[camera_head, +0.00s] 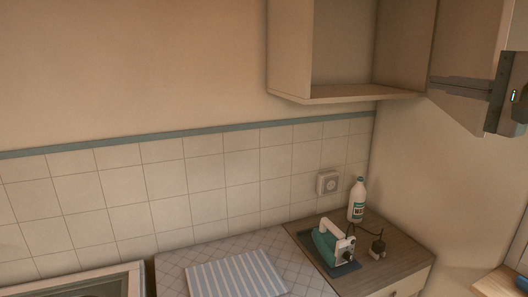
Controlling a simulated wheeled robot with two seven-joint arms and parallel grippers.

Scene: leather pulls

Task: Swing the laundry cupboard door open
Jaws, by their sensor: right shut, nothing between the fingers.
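The laundry cupboard (345,95) hangs on the wall at the upper right, its front open and its inside bare where I can see it. Its door (468,35) stands swung out at the cupboard's right side, and its top is cut off by the picture edge. My right gripper (434,84) comes in from the right edge, with shut, empty fingers pointing left across the face of the door near its lower part. I cannot tell whether the fingers touch the door. No handle shows. My left gripper is not in view.
Below is a counter (405,240) with a teal iron (330,246) and a white bottle (357,200). A wall socket (327,183) is above it. A striped cloth (237,277) lies on a patterned surface to the left. The air left of the cupboard is clear.

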